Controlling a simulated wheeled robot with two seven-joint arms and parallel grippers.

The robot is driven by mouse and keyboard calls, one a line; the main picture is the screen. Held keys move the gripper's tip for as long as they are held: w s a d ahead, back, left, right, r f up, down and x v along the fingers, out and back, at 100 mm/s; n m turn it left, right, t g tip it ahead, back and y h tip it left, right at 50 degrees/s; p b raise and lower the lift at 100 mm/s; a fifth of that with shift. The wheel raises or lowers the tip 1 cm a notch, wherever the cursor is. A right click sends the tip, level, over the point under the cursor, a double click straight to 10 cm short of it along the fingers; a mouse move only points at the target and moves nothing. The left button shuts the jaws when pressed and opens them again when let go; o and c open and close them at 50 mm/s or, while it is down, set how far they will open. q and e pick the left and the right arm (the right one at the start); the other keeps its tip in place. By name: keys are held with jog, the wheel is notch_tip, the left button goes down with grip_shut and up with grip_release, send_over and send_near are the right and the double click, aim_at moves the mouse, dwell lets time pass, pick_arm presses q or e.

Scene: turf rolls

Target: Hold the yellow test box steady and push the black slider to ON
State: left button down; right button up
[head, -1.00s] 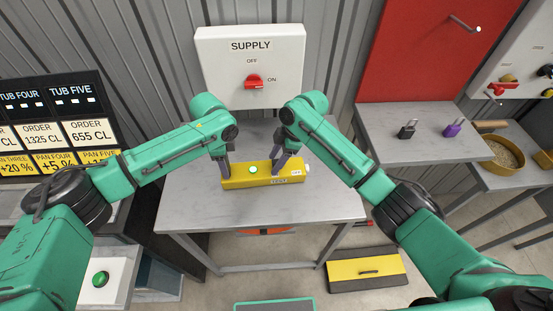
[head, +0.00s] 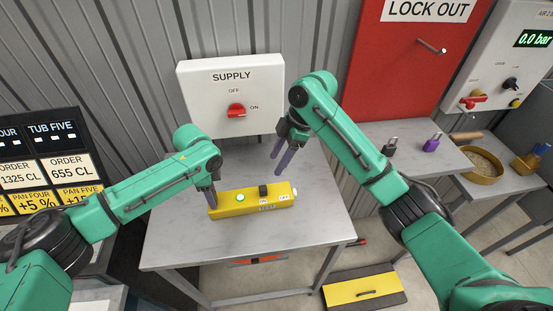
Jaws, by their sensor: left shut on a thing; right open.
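The yellow test box (head: 225,211) lies on the grey table in the head view. A round green lamp (head: 240,197) glows on its top. The black slider (head: 263,190) stands up from the top, right of the lamp. It is by the left one of two small white labels, which seem to read ON and OFF; the OFF label (head: 284,197) is to its right. My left gripper (head: 213,198) is shut on the box's left end. My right gripper (head: 282,162) is open and empty, raised above and behind the box's right part, apart from the slider.
The grey table (head: 180,240) has free room around the box. A white SUPPLY panel (head: 205,100) with a red knob (head: 236,111) stands behind it. A side table at right holds a black padlock (head: 390,146) and a purple one (head: 433,142).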

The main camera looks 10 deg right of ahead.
pick_arm(q)
jog(key=shift+c, duration=1.6)
grip_release()
